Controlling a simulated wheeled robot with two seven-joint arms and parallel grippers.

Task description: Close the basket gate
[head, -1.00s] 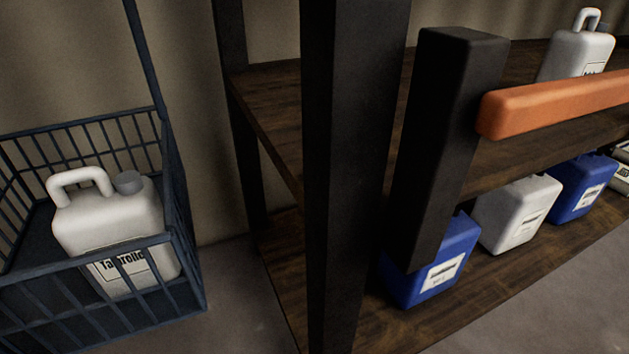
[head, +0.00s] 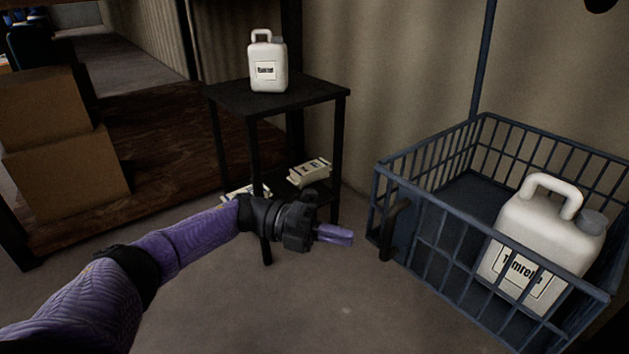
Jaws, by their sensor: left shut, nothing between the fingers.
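The blue-grey barred basket (head: 483,120) stands at the right in the head view. Its near barred side (head: 450,265) appears to be the gate and carries a dark upright handle (head: 389,230) at its left end. I cannot tell whether a gap is left at that end. A white jug (head: 535,245) with a grey cap and a label stands inside the basket, behind the bars. My left gripper (head: 345,234) is shut and empty, to the left of the handle and apart from it in this view. My right gripper is not in view.
A small black table (head: 310,92) stands behind my left arm, with a white jug (head: 268,66) on top and pale packages (head: 309,171) low down. Cardboard boxes (head: 65,170) sit on a wooden shelf at the left. The floor (head: 300,310) in front is clear.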

